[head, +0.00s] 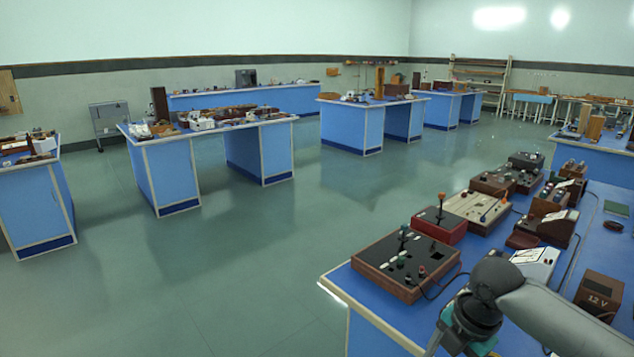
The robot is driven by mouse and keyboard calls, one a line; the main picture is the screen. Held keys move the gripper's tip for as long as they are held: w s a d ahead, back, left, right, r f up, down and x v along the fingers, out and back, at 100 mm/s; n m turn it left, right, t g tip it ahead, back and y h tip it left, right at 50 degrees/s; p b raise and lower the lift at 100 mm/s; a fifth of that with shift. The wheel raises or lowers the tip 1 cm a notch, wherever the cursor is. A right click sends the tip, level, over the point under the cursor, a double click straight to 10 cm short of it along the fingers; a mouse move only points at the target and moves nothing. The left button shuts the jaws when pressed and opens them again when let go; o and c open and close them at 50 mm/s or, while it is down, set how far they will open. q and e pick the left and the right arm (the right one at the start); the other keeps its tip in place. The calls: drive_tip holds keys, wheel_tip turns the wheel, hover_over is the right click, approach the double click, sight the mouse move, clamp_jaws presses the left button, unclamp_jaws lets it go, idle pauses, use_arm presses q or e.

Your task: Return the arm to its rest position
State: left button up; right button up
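My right arm comes in from the right edge over the near blue bench (372,312). Its grey link runs to a dark joint, and a dark and teal section bends down to the bottom edge. My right gripper's fingers do not show; they are below the frame or hidden behind the arm. My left arm and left gripper are not in view. Nothing is seen held.
A wooden control box (405,265) sits at the bench's near left corner, close to the arm. A red box (438,225), a white sloped box (536,262) and a brown 12 V box (598,295) stand nearby. Open green floor (250,270) lies to the left.

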wheel_tip(320, 180, down, 14)
drive_tip(key=m+t, duration=0.1)
drive_tip(key=m, duration=0.6)
drive_tip(key=s+d+f+m+b, duration=0.1)
drive_tip(key=s+f+m, duration=0.3)
drive_tip(key=f, duration=0.4)
drive_tip(key=s+f+m+b, duration=0.1)
drive_tip(key=s+f+m, duration=0.25)
drive_tip(key=f, duration=0.45)
use_arm(q)
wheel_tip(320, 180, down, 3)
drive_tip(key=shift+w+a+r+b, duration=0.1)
drive_tip(key=shift+b, duration=0.3)
use_arm(e)
drive_tip(key=s+a+f+m, duration=0.1)
drive_tip(key=s+f, duration=0.4)
drive_tip(key=s, duration=0.6)
drive_tip(key=s+a+f+m+g+h, duration=0.1)
drive_tip(key=s+f+m, duration=0.3)
drive_tip(key=s, duration=0.7)
drive_tip(key=s+a+f+m, duration=0.2)
drive_tip(key=s+f, duration=0.4)
drive_tip(key=s, duration=0.5)
drive_tip(key=shift+a+g, duration=0.2)
drive_tip(key=shift+g, duration=0.1)
drive_tip(key=shift+s+f, duration=0.1)
